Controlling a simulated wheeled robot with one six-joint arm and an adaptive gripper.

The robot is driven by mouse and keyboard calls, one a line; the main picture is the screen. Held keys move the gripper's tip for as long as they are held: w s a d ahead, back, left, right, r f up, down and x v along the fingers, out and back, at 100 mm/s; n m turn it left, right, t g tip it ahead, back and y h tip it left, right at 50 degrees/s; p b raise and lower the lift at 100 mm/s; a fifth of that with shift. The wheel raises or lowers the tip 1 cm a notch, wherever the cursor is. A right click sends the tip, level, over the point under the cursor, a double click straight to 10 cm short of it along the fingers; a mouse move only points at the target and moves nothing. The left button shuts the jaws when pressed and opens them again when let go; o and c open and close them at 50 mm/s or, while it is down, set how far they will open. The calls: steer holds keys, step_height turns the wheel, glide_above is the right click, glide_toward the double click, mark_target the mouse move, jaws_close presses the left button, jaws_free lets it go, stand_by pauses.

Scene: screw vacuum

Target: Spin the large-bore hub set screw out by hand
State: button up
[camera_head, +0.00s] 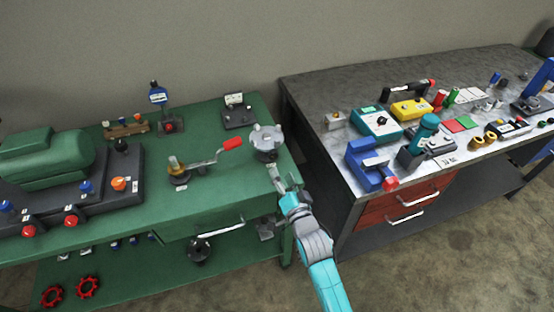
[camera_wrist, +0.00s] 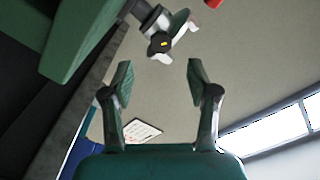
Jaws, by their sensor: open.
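A grey lobed hub (camera_head: 267,141) stands at the right end of the green bench. In the wrist view, a dark knob-like screw head with a yellow mark (camera_wrist: 160,44) shows on a grey fitting at top centre; I take it for the hub's set screw. My gripper (camera_head: 273,172) is just in front of and below the hub. In the wrist view my gripper (camera_wrist: 160,80) is open and empty, its two fingers well apart. The screw head lies beyond the fingertips, roughly centred between them, with a visible gap. In the head view the screw cannot be made out.
A crank with a red handle (camera_head: 232,144) stands left of the hub on the green bench (camera_head: 215,202). A small dark block (camera_head: 238,116) is behind it. A dark-topped bench (camera_head: 345,88) crowded with tools stands to the right, past a narrow gap.

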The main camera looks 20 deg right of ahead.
mark_target(273, 157)
steer(key=shift+w+a, duration=0.1)
steer(key=shift+w, duration=3.35)
jaws_close()
